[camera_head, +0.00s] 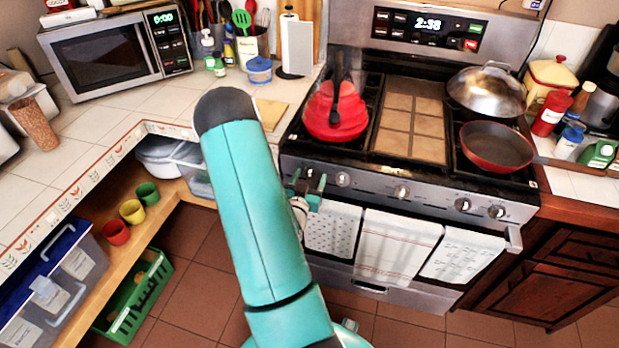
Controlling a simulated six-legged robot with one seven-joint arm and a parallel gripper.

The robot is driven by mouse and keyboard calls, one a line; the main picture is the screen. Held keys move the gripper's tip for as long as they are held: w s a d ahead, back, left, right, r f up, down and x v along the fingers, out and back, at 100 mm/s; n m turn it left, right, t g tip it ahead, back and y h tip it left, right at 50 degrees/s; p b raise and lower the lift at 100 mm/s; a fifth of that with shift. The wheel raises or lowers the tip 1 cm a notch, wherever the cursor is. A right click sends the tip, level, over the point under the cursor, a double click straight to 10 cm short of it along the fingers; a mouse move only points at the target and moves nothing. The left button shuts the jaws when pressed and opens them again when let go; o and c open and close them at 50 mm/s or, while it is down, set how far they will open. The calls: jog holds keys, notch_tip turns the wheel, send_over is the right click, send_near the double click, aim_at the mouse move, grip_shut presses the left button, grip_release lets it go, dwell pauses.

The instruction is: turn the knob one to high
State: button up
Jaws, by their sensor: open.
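The stove (430,187) has a row of several silver knobs along its front panel. One knob (343,180) shows clearly just right of my gripper, and others sit farther right, such as the middle knob (402,192). My gripper (309,184) is open at the left end of the panel, with its teal fingers close to the front. Another knob at that end seems to lie at or behind the fingers; contact and its setting cannot be told. My teal arm hides part of the stove's left side.
Towels (397,247) hang from the oven handle below the knobs. A tiled counter (120,105) lies left.

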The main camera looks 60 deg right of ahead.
jog(key=shift+a, duration=0.1)
jog(key=c, duration=1)
jog(key=shift+o, duration=0.2)
jog(key=shift+n, duration=0.4)
jog(key=n, duration=0.3)
jog(key=shift+n, duration=2.5)
jog(key=o, duration=1)
jog(key=shift+c, duration=0.2)
